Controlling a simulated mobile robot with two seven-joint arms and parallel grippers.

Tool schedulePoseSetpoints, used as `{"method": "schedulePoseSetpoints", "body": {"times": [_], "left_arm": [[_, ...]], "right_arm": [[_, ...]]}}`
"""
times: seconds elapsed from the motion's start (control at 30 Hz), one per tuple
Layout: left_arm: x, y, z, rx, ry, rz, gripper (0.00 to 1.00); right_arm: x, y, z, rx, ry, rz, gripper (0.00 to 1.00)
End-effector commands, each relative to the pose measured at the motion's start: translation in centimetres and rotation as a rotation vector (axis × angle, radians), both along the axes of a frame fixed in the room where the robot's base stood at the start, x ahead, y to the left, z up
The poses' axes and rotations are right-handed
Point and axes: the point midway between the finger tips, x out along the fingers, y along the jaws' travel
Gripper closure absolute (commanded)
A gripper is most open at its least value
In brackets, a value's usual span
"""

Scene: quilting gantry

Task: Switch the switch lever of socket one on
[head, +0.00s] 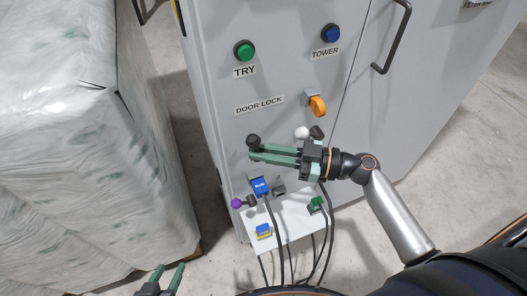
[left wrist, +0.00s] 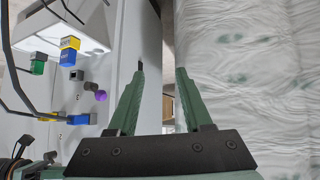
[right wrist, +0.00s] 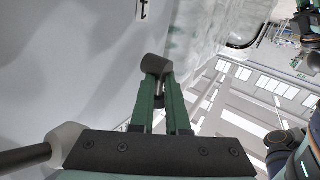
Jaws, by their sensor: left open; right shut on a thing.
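In the head view a dark-knobbed lever (head: 253,141) sticks out of the grey panel, left of a white-knobbed lever (head: 302,132). My right gripper (head: 253,152) is at the dark knob, its green fingers pointing left. In the right wrist view my right gripper (right wrist: 160,82) is shut on this lever, with the dark knob (right wrist: 154,64) at its fingertips and a label "1" (right wrist: 143,10) on the panel beyond. Its shaft and base are mostly hidden. My left gripper (head: 170,275) is open and empty at the lower edge; it also shows in the left wrist view (left wrist: 160,74).
A purple-knobbed lever (head: 237,203), a blue plug (head: 259,187) and a green plug (head: 316,203) sit below, with cables hanging. The orange door lock switch (head: 317,105) is above right. A wrapped pallet stack (head: 90,150) stands at left.

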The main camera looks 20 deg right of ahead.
Motion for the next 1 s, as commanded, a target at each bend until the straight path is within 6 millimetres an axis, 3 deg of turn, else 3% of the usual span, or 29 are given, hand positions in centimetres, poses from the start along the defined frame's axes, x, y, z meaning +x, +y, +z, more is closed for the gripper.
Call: {"method": "schedulePoseSetpoints", "body": {"times": [0.17, 0.43, 0.6, 0.8, 1.0], "left_arm": [[3.4, 0.8, 2.4, 0.012, -0.215, -0.005, 0.50], [6.9, 0.8, 10.3, 0.008, -0.559, -0.023, 0.50], [7.7, 0.6, 15.4, 0.003, -0.767, -0.043, 0.50], [7.2, 0.2, 21.0, -0.006, -0.997, -0.072, 0.50], [6.5, 0.0, 24.0, -0.012, -1.121, -0.090, 0.50]], "right_arm": [[0.0, -0.1, -0.9, 0.059, -0.002, 0.000, 1.00], [0.0, -0.2, -0.4, 0.110, 0.002, -0.001, 1.00], [0.0, -0.2, -0.4, 0.133, 0.002, -0.001, 1.00], [0.0, -0.2, -0.4, 0.157, 0.003, -0.001, 1.00], [0.0, -0.2, -0.3, 0.171, 0.006, 0.000, 1.00]]}}
